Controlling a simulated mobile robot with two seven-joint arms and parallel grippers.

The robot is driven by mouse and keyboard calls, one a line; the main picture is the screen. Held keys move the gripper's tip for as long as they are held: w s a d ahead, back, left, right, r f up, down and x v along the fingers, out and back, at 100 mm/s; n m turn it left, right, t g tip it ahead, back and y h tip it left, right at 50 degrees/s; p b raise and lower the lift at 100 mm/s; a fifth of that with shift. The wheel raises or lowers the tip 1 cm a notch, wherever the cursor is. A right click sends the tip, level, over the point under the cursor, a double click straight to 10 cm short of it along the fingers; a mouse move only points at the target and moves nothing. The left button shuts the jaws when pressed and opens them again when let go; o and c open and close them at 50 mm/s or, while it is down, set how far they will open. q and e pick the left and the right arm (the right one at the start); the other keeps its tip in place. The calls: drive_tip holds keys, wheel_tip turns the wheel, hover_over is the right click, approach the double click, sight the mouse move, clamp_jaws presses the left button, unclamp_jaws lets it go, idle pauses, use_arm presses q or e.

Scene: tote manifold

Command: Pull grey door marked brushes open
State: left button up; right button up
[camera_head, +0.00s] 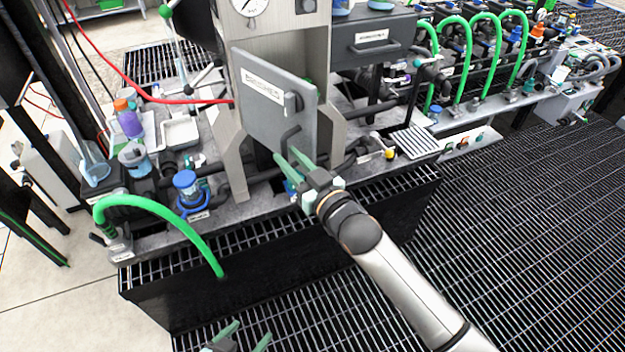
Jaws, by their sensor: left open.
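The grey door (262,106) with a white label (262,84) is on the grey metal stand in the middle; the label is too small to read surely. The door seems to stand ajar, its right edge out from the stand, with a bit of green showing behind it. A dark handle (292,104) sits near its right edge. My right gripper (285,157) is at the door's lower right corner, its green fingers parted and nothing visible between them. Whether it touches the door I cannot tell. My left gripper (246,336) is open and empty at the bottom edge, well below the door.
A grey drawer box (372,38) stands right of the door. A green hose (160,210) arches over the bench front at left. A blue-capped jar (187,188) and a white tray (180,132) stand left of the door. Open grating floor (500,220) lies at right.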

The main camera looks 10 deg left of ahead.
use_arm(q)
drive_tip(key=shift+f, duration=0.25)
use_arm(e)
drive_tip(key=v, duration=1)
drive_tip(key=shift+s+d, duration=0.1)
drive_tip(key=shift+c, duration=0.2)
